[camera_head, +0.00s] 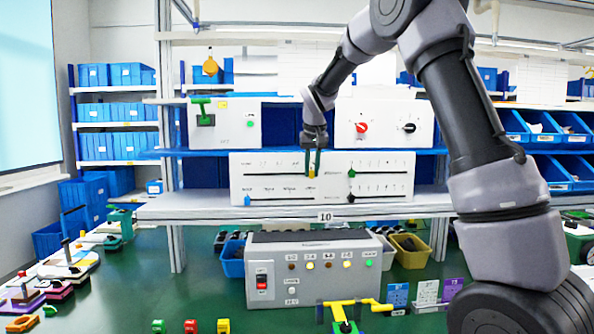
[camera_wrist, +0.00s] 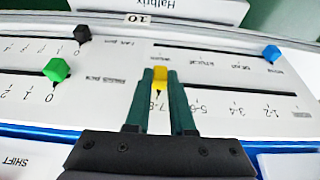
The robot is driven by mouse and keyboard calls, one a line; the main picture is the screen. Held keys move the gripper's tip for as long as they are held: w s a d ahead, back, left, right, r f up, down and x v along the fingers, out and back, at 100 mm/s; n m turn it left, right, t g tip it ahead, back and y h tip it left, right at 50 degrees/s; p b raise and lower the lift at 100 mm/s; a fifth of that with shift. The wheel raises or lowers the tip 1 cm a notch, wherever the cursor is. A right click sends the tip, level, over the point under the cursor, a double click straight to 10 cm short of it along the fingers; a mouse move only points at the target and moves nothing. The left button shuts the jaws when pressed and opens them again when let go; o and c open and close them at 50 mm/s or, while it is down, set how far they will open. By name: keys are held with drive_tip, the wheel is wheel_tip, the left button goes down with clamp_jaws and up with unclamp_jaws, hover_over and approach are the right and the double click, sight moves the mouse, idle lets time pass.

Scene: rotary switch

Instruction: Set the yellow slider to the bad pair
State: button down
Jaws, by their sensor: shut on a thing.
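The white slider panel (camera_head: 322,190) stands on the middle shelf. Its yellow slider (camera_head: 311,174) is near the right end of the upper left slot. My gripper (camera_head: 312,168) points down at it and is shut on it. In the wrist view, which is upside down, the yellow slider (camera_wrist: 160,76) sits between the green fingertips (camera_wrist: 159,84). The label beside it reads 7-8; the labels 5-6, 3-4 and 1-2 lie further right along that slot.
Green (camera_wrist: 56,69), black (camera_wrist: 82,34) and blue (camera_wrist: 271,53) sliders share the panel. Below, a grey box (camera_head: 315,284) has several lamps; its green lamp (camera_head: 368,263) looks lit. A white panel with red (camera_head: 361,127) and black knobs stands above, close to my arm.

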drive_tip(key=shift+d, duration=0.35)
drive_tip(key=c, duration=0.8)
unclamp_jaws()
drive_tip(key=shift+d, duration=0.1)
drive_tip(key=shift+o, duration=0.2)
drive_tip(key=v, duration=1)
drive_tip(key=shift+s+r, duration=0.2)
drive_tip(key=shift+r, duration=0.15)
